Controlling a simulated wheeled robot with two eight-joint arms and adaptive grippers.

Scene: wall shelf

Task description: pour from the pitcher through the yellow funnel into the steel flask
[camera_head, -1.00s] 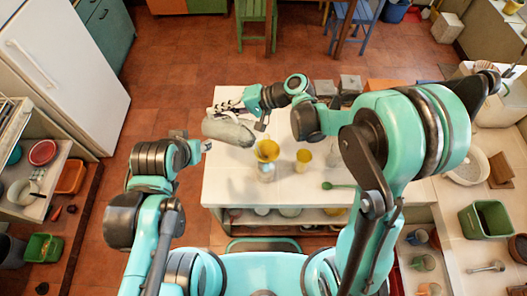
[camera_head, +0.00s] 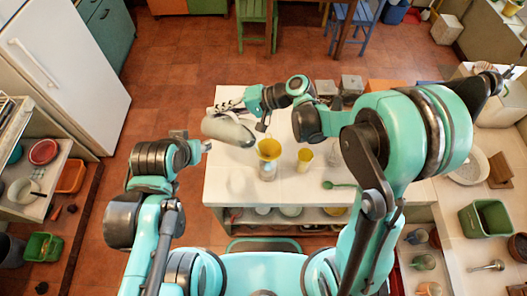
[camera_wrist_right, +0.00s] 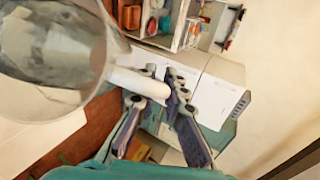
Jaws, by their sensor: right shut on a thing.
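The pale grey, see-through pitcher (camera_head: 228,130) is held tilted, nearly on its side, above the white table at its left part. It fills the upper left of the right wrist view (camera_wrist_right: 50,50). My right gripper (camera_head: 240,104) is shut on its white handle (camera_wrist_right: 140,83). The yellow funnel (camera_head: 268,147) sits upright on the steel flask (camera_head: 267,171), just right of and below the pitcher in the head view; the funnel partly hides the flask. Whether anything flows is too small to tell. My left gripper (camera_head: 194,142) is left of the table, apart from the pitcher; its fingers are unclear.
A yellow cup (camera_head: 305,157) and a green spoon (camera_head: 341,185) are on the white table (camera_head: 300,192), right of the flask. Grey boxes (camera_head: 351,84) stand at its back. My right arm spans the table's right side. The table's front left is clear.

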